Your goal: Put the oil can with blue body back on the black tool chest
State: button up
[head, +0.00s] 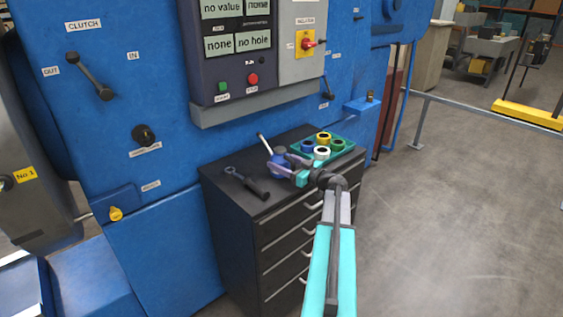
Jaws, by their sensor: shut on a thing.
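The oil can with the blue body (277,155) is at the top of the black tool chest (225,195) in the head view, its pale spout pointing up and left. My gripper (279,163) reaches in from the lower right and is shut on the oil can. The fingers and wrist hide part of the can's body. The can's base appears at or just above the chest top; I cannot tell whether it touches.
A teal tray (347,153) with several coloured ring-shaped parts sits just right of the can. A dark tool (247,183) lies on the chest to the left. A blue machine (150,100) stands behind. The floor (450,220) on the right is clear.

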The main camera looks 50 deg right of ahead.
jog(key=shift+f+b, duration=0.15)
jog(key=shift+b, duration=0.2)
jog(key=o, duration=1.6)
jog(key=shift+o, duration=0.2)
jog(key=shift+r+p, duration=0.2)
jog(key=shift+p, duration=0.15)
jog(key=shift+s+f, duration=0.15)
jog(key=shift+s, duration=0.1)
jog(key=s+b, duration=0.1)
jog(key=s, duration=0.2)
jog(key=s+b, duration=0.2)
jog(key=s, duration=0.2)
jog(key=s+d+b, duration=0.1)
jog(key=s+b, duration=0.1)
jog(key=s, duration=0.2)
jog(key=shift+s, duration=0.2)
jog(key=shift+s, duration=0.1)
